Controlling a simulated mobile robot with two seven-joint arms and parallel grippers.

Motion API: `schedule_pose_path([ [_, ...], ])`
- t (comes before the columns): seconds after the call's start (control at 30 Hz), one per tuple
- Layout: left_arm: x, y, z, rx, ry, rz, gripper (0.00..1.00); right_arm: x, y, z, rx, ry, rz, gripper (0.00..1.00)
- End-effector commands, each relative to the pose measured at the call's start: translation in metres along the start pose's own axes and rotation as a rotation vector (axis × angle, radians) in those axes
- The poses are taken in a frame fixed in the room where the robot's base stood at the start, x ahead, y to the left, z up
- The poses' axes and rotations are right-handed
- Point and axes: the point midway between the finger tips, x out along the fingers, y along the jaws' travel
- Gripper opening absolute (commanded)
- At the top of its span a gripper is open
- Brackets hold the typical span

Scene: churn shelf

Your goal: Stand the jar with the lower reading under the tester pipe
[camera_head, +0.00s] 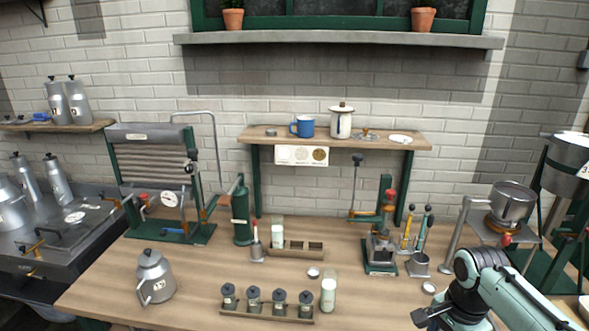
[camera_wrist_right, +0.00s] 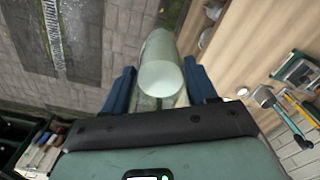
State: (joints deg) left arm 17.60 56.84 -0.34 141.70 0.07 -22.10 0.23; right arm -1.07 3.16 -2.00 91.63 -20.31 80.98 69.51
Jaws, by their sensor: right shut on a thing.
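My right gripper (camera_wrist_right: 164,88) is shut on a glass jar (camera_wrist_right: 160,78) with pale contents, held between its two blue fingers out beyond the table edge. In the head view my right gripper (camera_head: 430,317) is at the bottom right, and the held jar is not visible there. Another pale jar (camera_head: 328,294) stands at the front of the table. A third (camera_head: 278,233) stands at the wooden rack at the back. A green stand with a dial (camera_head: 170,199) and a green stand with a red knob (camera_head: 381,245) stand on the table; I cannot tell which carries the tester pipe. No jar reading is legible.
A rack of several dark-lidded pots (camera_head: 266,309) stands at the front edge. A metal kettle (camera_head: 154,277) is at the left. A small white disc (camera_head: 429,288) lies near my right gripper. The table's middle is mostly clear.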

Motion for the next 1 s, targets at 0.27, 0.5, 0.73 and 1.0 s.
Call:
schedule_pose_path([
  [0.27,0.0,0.0,0.0,0.0,0.001,0.0,0.48,0.062,-0.035,0.014,-0.284,0.014,0.021,0.13],
  [0.5,0.0,0.0,0.0,0.0,0.0,0.0,0.48,0.151,-0.069,0.046,-0.713,0.016,0.03,0.13],
  [0.73,0.0,0.0,0.0,0.0,0.0,0.0,0.48,0.223,-0.083,0.085,-1.091,-0.001,0.011,0.13],
  [1.0,0.0,0.0,0.0,0.0,0.0,0.0,0.48,0.241,-0.085,0.097,-1.205,-0.004,-0.002,0.13],
])
